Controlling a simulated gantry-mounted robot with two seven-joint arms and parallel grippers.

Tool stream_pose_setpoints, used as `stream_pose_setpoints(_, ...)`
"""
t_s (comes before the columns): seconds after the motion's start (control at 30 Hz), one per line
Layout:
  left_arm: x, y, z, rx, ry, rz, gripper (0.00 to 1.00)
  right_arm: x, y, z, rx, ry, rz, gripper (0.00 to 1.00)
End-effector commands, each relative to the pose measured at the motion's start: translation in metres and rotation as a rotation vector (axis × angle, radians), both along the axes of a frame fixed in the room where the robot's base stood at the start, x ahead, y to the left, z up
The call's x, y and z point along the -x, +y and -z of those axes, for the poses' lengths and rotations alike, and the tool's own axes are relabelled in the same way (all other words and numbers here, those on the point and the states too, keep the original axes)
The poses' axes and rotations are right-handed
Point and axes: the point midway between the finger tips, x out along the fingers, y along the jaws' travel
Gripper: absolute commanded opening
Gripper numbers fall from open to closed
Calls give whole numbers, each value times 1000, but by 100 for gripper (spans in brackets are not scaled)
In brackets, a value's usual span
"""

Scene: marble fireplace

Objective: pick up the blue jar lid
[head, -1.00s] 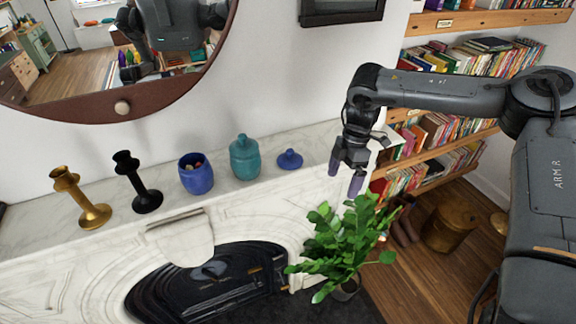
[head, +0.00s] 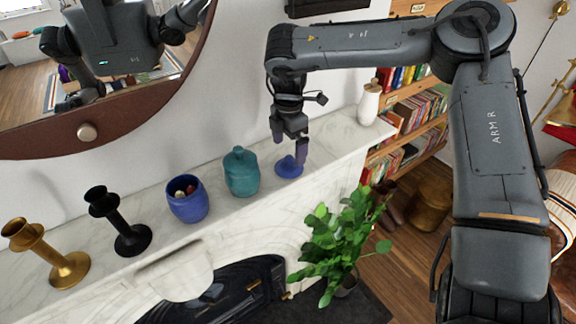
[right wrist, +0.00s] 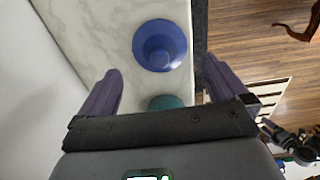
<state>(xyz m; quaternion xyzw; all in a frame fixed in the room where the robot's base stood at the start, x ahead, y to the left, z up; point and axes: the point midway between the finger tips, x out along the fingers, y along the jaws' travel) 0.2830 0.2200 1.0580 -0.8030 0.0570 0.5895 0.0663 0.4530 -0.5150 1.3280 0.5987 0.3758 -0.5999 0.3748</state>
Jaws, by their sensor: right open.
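The blue jar lid (head: 289,167) lies on the white marble mantel, right of the teal jar. In the right wrist view the lid (right wrist: 160,45) lies ahead of the fingers, its knob near the middle. My right gripper (head: 289,148) is open and empty, pointing down just above the lid; in the right wrist view its two purple fingers (right wrist: 160,85) are spread on either side of the lid's line. The open blue jar (head: 187,200) stands on the mantel with small items inside. My left gripper is not clearly seen.
The lidded teal jar (head: 241,172) stands close left of the lid. A black candlestick (head: 119,222) and a gold one (head: 50,254) stand farther left. A white vase (head: 369,104) stands at the mantel's right end. A plant (head: 340,240) rises below the front edge.

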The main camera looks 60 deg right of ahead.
Motion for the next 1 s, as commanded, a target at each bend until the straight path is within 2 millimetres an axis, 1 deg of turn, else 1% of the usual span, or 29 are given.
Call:
stream_pose_setpoints(0.17,-2,0,-3,1,-5,0,81,0,0,8,0,-1,0,100)
stream_pose_setpoints(0.27,-2,-1,-8,3,-6,-1,81,1,0,16,-2,1,0,100)
stream_pose_setpoints(0.4,-3,-2,-16,8,-7,-5,81,3,0,34,-2,2,1,100)
stream_pose_setpoints(0.5,-3,-3,-18,12,-7,-7,81,2,-1,47,0,1,-1,100)
stream_pose_setpoints(0.6,-3,-3,-19,14,-8,-9,81,2,-1,55,-1,0,-1,100)
stream_pose_setpoints(0.87,-3,-3,-19,13,-8,-9,81,1,-1,58,0,-2,0,100)
stream_pose_setpoints(0.9,-3,-3,-19,12,-8,-8,81,1,-1,58,0,-2,0,98)
stream_pose_setpoints(0.97,-3,-3,-19,11,-8,-6,81,1,-1,58,0,-2,0,89)
stream_pose_setpoints(1.0,-3,-2,-19,10,-8,-6,81,1,-1,58,0,-2,0,83)
